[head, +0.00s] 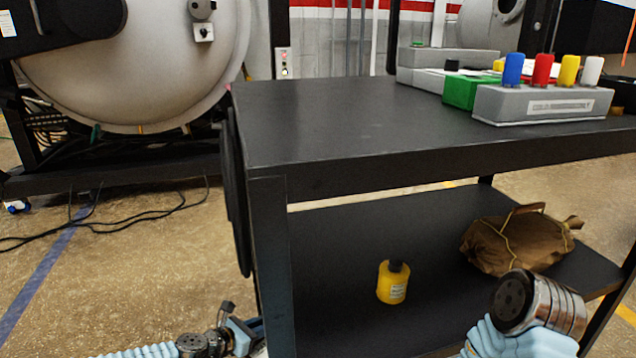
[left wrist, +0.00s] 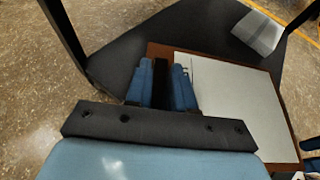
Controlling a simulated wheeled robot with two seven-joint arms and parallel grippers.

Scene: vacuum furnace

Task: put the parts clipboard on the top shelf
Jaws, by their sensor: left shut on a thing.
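The parts clipboard, a brown board (left wrist: 282,128) with a pale sheet on it, shows in the left wrist view. My left gripper (left wrist: 162,88) is shut on its near edge, with a dark piece between the blue fingers. In the head view my left gripper (head: 240,335) is low, at the front left leg of the black cart, and the clipboard does not show. The cart's top shelf (head: 330,120) is a flat dark surface, higher than the gripper. My right arm enters at the lower right; I cannot make out its fingers.
A grey block with coloured caps (head: 540,105) and a green box (head: 468,92) occupy the top shelf's right. Its left and middle are clear. The lower shelf carries a yellow bottle (head: 392,283) and brown bag (head: 520,240). Cables (head: 120,222) lie on the floor.

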